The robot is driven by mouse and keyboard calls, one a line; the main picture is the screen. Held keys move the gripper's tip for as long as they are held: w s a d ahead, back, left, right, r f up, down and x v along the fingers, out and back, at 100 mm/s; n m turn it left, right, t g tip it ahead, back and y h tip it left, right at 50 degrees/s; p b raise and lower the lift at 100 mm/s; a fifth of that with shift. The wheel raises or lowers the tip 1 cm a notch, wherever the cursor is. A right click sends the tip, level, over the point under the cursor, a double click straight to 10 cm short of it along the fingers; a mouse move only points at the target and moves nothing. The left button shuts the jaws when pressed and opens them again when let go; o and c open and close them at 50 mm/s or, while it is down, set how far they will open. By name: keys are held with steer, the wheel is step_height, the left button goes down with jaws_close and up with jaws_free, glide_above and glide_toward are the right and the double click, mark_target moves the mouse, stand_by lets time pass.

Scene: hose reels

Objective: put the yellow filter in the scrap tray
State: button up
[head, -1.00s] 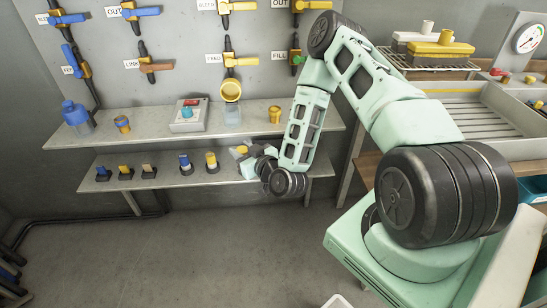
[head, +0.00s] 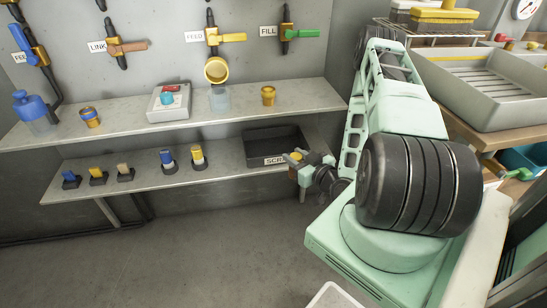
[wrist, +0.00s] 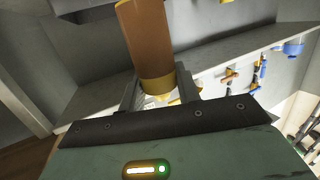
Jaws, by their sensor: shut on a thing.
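My gripper (head: 299,160) is shut on the yellow filter (head: 295,156), at the front right of the lower shelf. In the wrist view the filter (wrist: 150,45) is a cylinder with an amber-brown body and a yellow collar, its near end between the two fingers (wrist: 158,88). The visible tray floor looks empty.
The upper shelf (head: 225,112) overhangs the tray from behind, with an orange cup (head: 268,95) and a grey box (head: 168,102) on it. Several small capped items stand left on the lower shelf (head: 140,188). A grey slatted tray (head: 490,95) is at right.

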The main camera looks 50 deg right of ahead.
steer(key=shift+s+d+f, duration=0.3)
steer(key=shift+s+f, duration=0.05)
steer(key=shift+s, duration=0.1)
steer(key=shift+d+b, duration=0.25)
steer(key=shift+b, duration=0.2)
steer(key=w+d+b, duration=0.5)
steer(key=w+b, duration=0.1)
steer(key=w, duration=0.2)
steer(key=w+d+b, duration=0.5)
steer(key=w+d, duration=0.1)
steer(key=w, duration=0.2)
step_height(320, 180, down, 7)
steer(key=shift+s+a+r+b, duration=0.1)
steer(key=shift+a+r+b, duration=0.1)
steer(key=shift+b, duration=1.05)
steer(key=shift+w+d+f, duration=0.15)
steer(key=shift+w+f, duration=0.05)
steer(key=shift+r, duration=0.1)
